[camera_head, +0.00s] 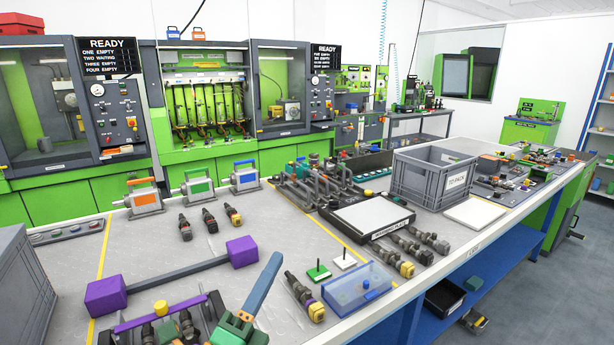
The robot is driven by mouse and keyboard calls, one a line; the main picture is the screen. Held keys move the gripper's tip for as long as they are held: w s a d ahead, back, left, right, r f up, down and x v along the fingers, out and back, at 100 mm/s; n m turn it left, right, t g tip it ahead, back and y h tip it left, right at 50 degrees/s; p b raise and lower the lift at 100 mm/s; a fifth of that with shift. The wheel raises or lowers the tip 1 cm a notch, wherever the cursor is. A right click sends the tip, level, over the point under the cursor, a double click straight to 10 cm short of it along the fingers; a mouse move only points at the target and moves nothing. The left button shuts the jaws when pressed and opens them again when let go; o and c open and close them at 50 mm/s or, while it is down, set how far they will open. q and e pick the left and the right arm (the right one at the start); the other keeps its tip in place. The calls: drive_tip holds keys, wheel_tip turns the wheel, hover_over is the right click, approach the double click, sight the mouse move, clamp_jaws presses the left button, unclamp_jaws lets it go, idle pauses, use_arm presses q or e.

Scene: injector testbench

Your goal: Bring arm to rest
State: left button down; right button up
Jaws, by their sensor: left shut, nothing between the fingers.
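My left gripper (270,268) shows at the bottom, left of centre, as a green body with a long blue part that points up and to the right. It is shut and empty, and stands over the near part of the bench (130,240). Just left of it is a rack with a purple bar (160,314), a yellow knob and dark injectors; whether they touch I cannot tell. The rest of the left arm is out of frame or hard to make out. My right gripper is not in view.
A grey bar with purple end blocks (105,297) lies behind the rack. Loose injectors (304,296), a clear blue box (358,286) and a white-topped plate (370,217) are to the right. A grey crate (425,180) stands farther back. Another crate (22,295) is at left.

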use_arm(q)
drive_tip(key=s+a+f+n+g+y, duration=0.35)
drive_tip(key=a+f+n+y, duration=0.2)
drive_tip(key=f+n, duration=0.4)
drive_tip(key=s+a+f+n+g+y, duration=0.2)
drive_tip(key=a+f+n+g+y, duration=0.3)
drive_tip(key=f+n, duration=0.45)
drive_tip(key=s+a+f+n+g+h, duration=0.1)
drive_tip(key=s+f+n+g, duration=0.4)
drive_tip(key=s+f+g, duration=0.75)
drive_tip(key=s+f+t, duration=0.1)
drive_tip(key=s+f, duration=0.3)
drive_tip(key=f, duration=0.5)
drive_tip(key=s+f+t, duration=0.2)
drive_tip(key=s+f, duration=0.1)
drive_tip(key=f, duration=0.6)
drive_tip(key=s+a+f+g, duration=0.1)
drive_tip(key=s+a+f, duration=0.1)
drive_tip(key=s+f, duration=0.7)
drive_tip(key=s, duration=0.3)
drive_tip(key=shift+f, duration=0.4)
